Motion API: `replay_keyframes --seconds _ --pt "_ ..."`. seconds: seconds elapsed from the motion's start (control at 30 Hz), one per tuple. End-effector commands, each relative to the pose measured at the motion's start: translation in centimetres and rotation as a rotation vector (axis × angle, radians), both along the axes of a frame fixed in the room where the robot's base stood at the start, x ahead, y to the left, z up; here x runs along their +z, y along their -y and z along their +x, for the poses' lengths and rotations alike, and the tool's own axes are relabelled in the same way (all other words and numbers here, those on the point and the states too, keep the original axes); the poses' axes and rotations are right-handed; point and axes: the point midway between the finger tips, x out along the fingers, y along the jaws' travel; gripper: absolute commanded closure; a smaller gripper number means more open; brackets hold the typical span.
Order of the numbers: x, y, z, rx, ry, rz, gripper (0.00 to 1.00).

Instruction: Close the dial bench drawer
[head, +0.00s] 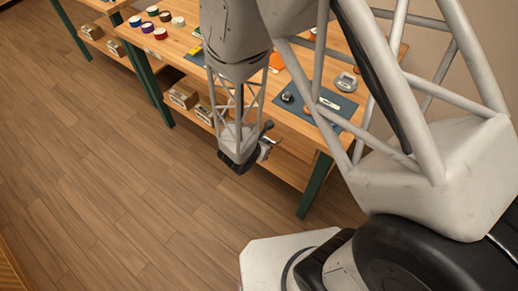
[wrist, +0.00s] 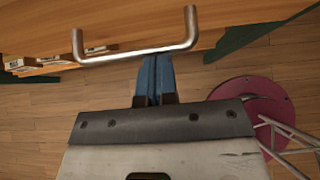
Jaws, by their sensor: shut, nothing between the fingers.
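In the wrist view a bent metal handle (wrist: 138,53) spans the wooden bench drawer (wrist: 140,22) front. My gripper (wrist: 156,58) has its blue fingers together, with nothing between them. The fingertips end at or just under the handle's bar; I cannot tell whether they touch it. In the head view my gripper (head: 267,143) is at the front side of the wooden bench (head: 300,122), below its top. My arm hides much of the bench front there, so how far the drawer stands out is unclear.
The bench has green legs (head: 314,187) and a lower shelf with cardboard boxes (head: 183,95). Tape rolls (head: 160,33) and a blue-grey mat (head: 330,105) lie on top. A maroon disc (wrist: 255,92) shows low at right in the wrist view. The floor (head: 90,170) in front is clear.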

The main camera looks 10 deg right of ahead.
Motion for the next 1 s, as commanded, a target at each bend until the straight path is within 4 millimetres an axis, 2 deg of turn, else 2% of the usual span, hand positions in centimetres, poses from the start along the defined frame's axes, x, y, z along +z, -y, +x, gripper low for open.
replay_keyframes --seconds 0.43,1.0 --pt "0.00 0.85 0.81 -0.005 0.002 -0.002 1.00" --pt "-0.13 0.11 0.34 -0.004 0.004 -0.002 1.00"
